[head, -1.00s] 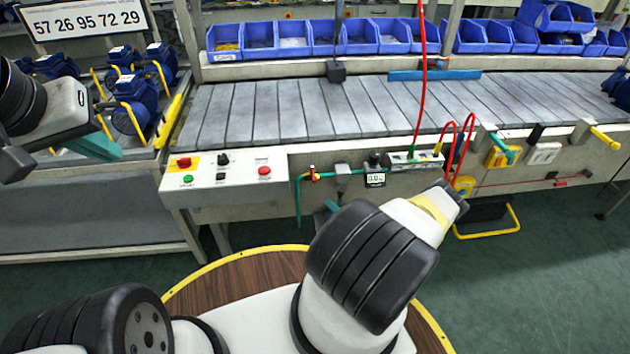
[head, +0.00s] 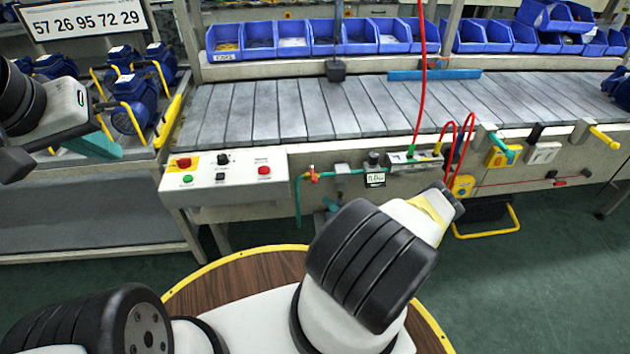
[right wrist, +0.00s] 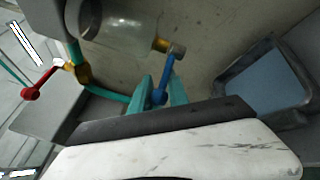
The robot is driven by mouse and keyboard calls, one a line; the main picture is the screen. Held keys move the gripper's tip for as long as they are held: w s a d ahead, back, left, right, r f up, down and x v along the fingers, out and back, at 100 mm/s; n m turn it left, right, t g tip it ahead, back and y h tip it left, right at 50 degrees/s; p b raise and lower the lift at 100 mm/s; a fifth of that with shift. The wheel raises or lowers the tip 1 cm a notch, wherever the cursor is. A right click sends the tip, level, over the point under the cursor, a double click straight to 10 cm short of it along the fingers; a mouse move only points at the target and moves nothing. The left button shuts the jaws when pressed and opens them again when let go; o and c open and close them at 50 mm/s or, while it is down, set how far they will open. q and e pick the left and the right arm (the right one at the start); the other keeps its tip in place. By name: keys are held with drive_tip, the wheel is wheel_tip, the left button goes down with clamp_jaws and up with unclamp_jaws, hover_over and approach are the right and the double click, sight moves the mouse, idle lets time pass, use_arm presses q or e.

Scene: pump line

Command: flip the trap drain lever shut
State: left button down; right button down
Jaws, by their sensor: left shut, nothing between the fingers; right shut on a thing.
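The trap's clear bowl (right wrist: 118,28) shows at the top of the right wrist view, with a brass outlet (right wrist: 162,45) at its end. A blue lever (right wrist: 167,72) hangs from this outlet, slightly tilted. My right gripper (right wrist: 160,92) has its teal fingers either side of the blue lever and is shut on it. In the head view my right arm hides most of this spot. My left gripper (head: 105,147) is shut and empty, far left near the blue pumps, away from the trap.
A red-handled valve (right wrist: 42,82) sits on the teal pipe beside the trap; it also shows in the head view (head: 313,174). A small display (head: 375,180) and a button panel (head: 222,174) are close by. A blue-grey bin (right wrist: 262,82) lies right of my fingers.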

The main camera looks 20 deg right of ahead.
drive_tip(key=shift+w+a+m+t+h, duration=0.15)
drive_tip(key=shift+w+m+h, duration=0.25)
drive_tip(key=shift+m+h, duration=0.75)
drive_tip(key=shift+w+d+m+t+h, duration=0.15)
drive_tip(key=shift+w+m+h, duration=0.35)
drive_tip(key=shift+h, duration=1.15)
drive_tip(key=shift+s+a+r, duration=0.1)
drive_tip(key=shift+s, duration=0.05)
drive_tip(key=c, duration=1.3)
unclamp_jaws()
drive_tip(key=s, duration=0.7)
drive_tip(key=shift+s+a, duration=0.25)
drive_tip(key=shift+s, duration=0.15)
